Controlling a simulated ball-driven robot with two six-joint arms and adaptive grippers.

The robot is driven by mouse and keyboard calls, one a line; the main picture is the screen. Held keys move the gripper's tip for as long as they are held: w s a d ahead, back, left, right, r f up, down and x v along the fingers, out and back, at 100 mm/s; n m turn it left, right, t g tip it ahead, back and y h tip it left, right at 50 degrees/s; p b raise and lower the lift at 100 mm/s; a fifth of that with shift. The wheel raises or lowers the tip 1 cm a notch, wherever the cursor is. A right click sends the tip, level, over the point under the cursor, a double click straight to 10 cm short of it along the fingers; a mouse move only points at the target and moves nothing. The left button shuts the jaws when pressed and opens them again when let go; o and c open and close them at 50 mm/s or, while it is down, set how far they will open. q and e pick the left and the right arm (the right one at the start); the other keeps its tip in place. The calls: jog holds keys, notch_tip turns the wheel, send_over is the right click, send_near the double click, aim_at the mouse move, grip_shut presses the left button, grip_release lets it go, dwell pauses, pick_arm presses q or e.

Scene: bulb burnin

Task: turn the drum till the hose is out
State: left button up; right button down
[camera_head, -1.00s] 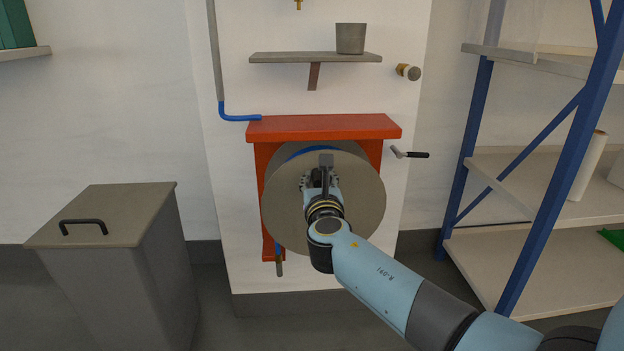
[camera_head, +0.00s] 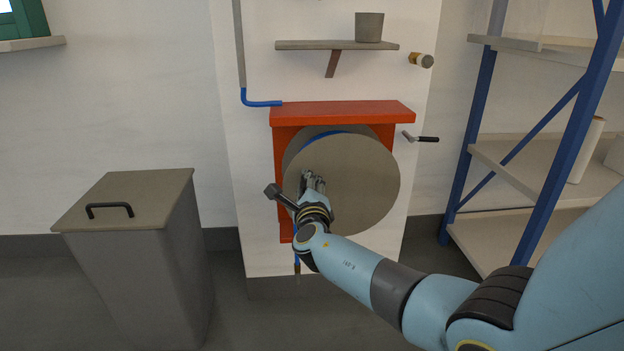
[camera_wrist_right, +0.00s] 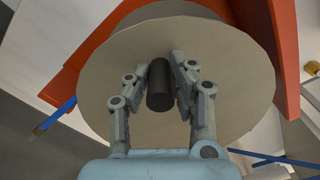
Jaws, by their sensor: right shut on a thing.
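The drum (camera_head: 360,185) is a grey-brown disc at the front of a red frame (camera_head: 345,112). A little blue hose (camera_head: 322,136) shows behind its upper rim. Below the frame's left side, a short blue length hangs down and ends in a brownish tip (camera_head: 297,268). The hose also shows at the left in the wrist view (camera_wrist_right: 58,116). My right gripper (camera_head: 313,181) is at the left part of the drum's face. In the wrist view, its fingers (camera_wrist_right: 163,68) are shut on a dark cylindrical handle (camera_wrist_right: 159,88) standing out from the disc. My left gripper is not in view.
A grey bin (camera_head: 135,255) with a lidded top stands at the left. A small crank (camera_head: 422,138) sticks out of the wall right of the frame. A blue rack (camera_head: 530,190) stands at the right.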

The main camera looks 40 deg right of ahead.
jog(key=shift+a+f+n, duration=0.2)
jog(key=shift+f+n, duration=0.3)
jog(key=shift+f, duration=0.1)
pick_arm(q)
jog(key=w+d+r+t+b, duration=0.1)
jog(key=w+d+r+b, duration=0.2)
jog(key=w+r, duration=0.4)
jog(key=shift+w+r+b, duration=0.15)
jog(key=shift+r+b, duration=0.75)
jog(key=shift+r, duration=0.75)
pick_arm(e)
notch_tip(320, 180, down, 8)
jog(key=n, duration=0.4)
jog(key=shift+s+d, duration=0.15)
jog(key=shift+d, duration=0.15)
pick_arm(q)
jog(key=shift+w, duration=0.1)
pick_arm(e)
jog(key=shift+r, duration=0.1)
jog(key=c, duration=1.1)
grip_release()
jog(key=shift+s+r, duration=0.1)
jog(key=shift+c, duration=0.2)
